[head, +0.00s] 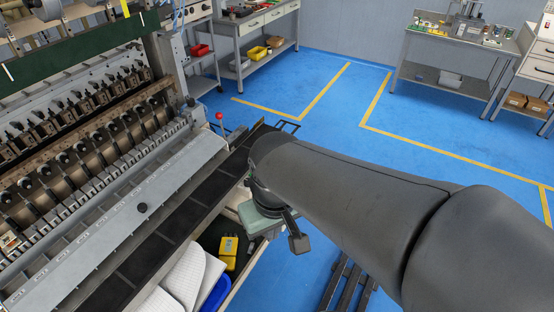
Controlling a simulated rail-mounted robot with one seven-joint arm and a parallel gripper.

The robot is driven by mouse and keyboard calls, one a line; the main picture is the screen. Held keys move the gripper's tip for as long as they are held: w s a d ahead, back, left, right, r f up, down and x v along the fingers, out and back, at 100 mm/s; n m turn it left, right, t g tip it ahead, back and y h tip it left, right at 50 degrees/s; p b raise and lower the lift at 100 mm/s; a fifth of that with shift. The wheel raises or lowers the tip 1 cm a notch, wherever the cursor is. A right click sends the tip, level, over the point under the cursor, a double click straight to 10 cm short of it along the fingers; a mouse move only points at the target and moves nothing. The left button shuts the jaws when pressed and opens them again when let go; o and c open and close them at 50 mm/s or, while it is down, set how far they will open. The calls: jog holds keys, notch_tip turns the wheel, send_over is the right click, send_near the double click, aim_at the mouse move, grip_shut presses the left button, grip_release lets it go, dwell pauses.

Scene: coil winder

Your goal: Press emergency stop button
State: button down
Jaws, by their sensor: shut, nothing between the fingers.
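No emergency stop button can be made out for certain in the head view. A red ball knob (219,116) stands on a thin lever at the right end of the coil winder (150,150). My gripper (298,241) shows only in part below the wrist, as a dark bar ending in a block. It is shut and empty, apart from both knobs. The rest is hidden by the arm.
A long black tray (165,237) runs along the machine front. Below it are a yellow device (229,251), white sheets (185,279) and a blue bin (217,294). Workbenches (455,62) stand at the back. The blue floor (335,115) between is clear.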

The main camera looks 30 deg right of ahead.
jog(key=w+d+f+n+b, duration=0.3)
jog(key=w+d+f+n, duration=0.1)
jog(key=w+n, duration=0.3)
jog(key=w+d+f+n+b, duration=0.3)
jog(key=w+d+f+n, duration=0.1)
jog(key=w+n, duration=0.4)
jog(key=w+d+f+n+b, duration=0.3)
jog(key=w+d+f+n, duration=0.1)
jog(key=w+n, duration=0.3)
jog(key=shift+w+f+n+h, duration=0.3)
jog(key=shift+f+n+h, duration=0.1)
jog(key=shift+n, duration=0.8)
jog(key=shift+f, duration=0.1)
jog(key=f, duration=0.4)
jog(key=w+f, duration=0.1)
jog(key=f, duration=0.4)
jog(key=d+f, duration=0.1)
jog(key=f, duration=0.3)
jog(key=shift+w+f, duration=0.3)
jog(key=shift+w, duration=0.1)
